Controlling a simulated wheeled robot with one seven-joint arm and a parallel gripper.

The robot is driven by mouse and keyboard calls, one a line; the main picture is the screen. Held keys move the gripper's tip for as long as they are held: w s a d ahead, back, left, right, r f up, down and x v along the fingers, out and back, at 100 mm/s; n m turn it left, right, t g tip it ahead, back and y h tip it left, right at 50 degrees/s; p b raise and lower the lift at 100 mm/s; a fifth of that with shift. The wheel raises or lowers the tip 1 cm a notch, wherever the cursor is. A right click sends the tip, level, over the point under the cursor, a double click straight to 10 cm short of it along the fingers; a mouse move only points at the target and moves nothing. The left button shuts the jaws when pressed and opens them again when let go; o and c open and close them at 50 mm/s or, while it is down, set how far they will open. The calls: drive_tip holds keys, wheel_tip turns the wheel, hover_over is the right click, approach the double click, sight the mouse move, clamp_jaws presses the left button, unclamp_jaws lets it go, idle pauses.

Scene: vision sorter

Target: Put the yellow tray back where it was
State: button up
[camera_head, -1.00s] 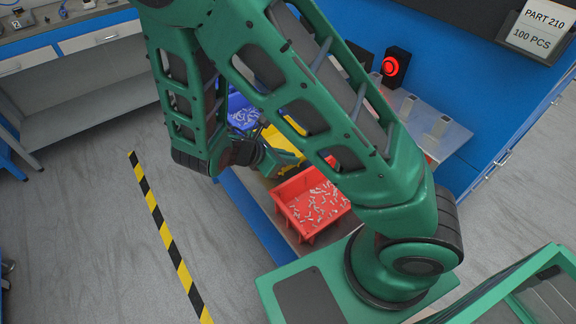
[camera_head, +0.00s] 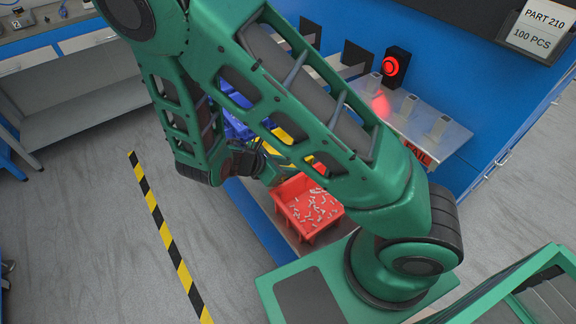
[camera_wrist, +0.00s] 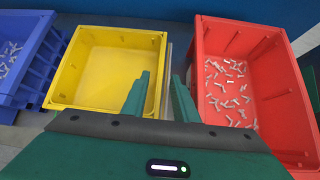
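The yellow tray (camera_wrist: 105,75) looks empty and sits between the blue and red trays in the wrist view. In the head view only small yellow parts of it (camera_head: 291,131) show behind my arm. My gripper (camera_wrist: 160,76) is open at its right wall. One finger is over the tray's inside and the other is in the gap beside the red tray. A space shows between the fingers. I cannot tell whether either finger touches the wall.
The red tray (camera_wrist: 240,85) with small metal parts stands close on the right. The blue tray (camera_wrist: 25,60), also with parts, is on the left. Behind them is a metal shelf with posts (camera_head: 438,127) and a black box with a lit red lamp (camera_head: 391,66).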

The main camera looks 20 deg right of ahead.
drive_tip(key=v, duration=1.2)
